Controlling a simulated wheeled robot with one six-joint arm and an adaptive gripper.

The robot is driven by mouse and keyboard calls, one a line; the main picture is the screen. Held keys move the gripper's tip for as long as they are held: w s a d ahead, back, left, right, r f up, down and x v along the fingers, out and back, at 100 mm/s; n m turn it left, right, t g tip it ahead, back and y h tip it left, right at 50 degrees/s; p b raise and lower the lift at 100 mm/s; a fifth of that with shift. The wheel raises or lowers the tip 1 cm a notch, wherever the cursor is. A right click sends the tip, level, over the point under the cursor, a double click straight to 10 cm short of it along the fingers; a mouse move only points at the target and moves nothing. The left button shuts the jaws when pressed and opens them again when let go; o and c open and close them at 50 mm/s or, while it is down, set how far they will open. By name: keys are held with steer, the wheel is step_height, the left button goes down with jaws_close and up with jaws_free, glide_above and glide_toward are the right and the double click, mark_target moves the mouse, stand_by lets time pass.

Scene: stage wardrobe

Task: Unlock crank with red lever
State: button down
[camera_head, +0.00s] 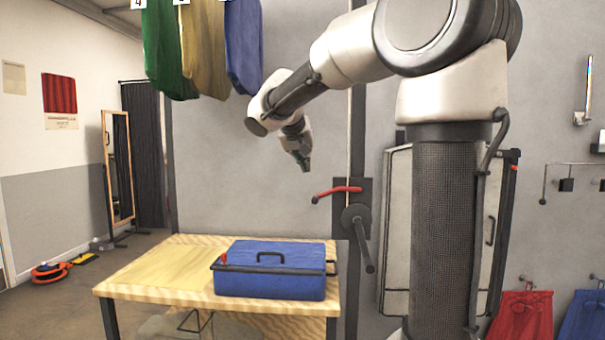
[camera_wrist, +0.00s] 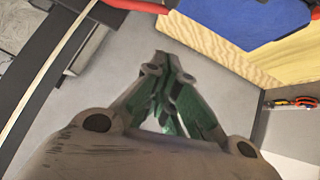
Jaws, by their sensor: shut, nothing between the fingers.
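The red lever (camera_head: 338,191) lies nearly level on a dark plate (camera_head: 367,190) on the grey wall, its free end pointing left and slightly down. The dark crank (camera_head: 357,220) sits just below it, with its handle (camera_head: 365,256) hanging down and slightly right. My gripper (camera_head: 305,164) is in the air left of and above the lever, apart from it and pointing down. In the wrist view my gripper (camera_wrist: 165,62) has its fingers together with nothing between them. A red bar, seemingly the lever (camera_wrist: 137,5), shows at that view's top edge.
A blue box (camera_head: 270,270) with a handle stands on a wooden table (camera_head: 150,273) below my gripper. Green, yellow and blue cloths (camera_head: 167,55) hang at upper left. A mirror (camera_head: 118,170) stands further back. The space between my gripper and the lever looks clear.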

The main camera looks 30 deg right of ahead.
steer(key=a+v, duration=0.1)
steer(key=v, duration=0.8)
steer(key=shift+a, duration=0.25)
steer(key=shift+w+r, duration=0.1)
steer(key=s+a+f+n+g+y, duration=0.25)
steer(key=s+f+n, duration=0.4)
steer(key=f, duration=0.65)
steer(key=s+f+y, duration=0.1)
steer(key=s+f, duration=0.2)
steer(key=s, duration=0.4)
steer(key=s+d+f+y, duration=0.1)
steer(key=s+f+y, duration=0.1)
steer(key=s+f, duration=0.2)
steer(key=s+d+f+y, duration=0.1)
steer(key=s+f, duration=0.3)
steer(key=s, duration=0.5)
steer(key=shift+s+m, duration=0.3)
steer(key=shift+m, duration=0.05)
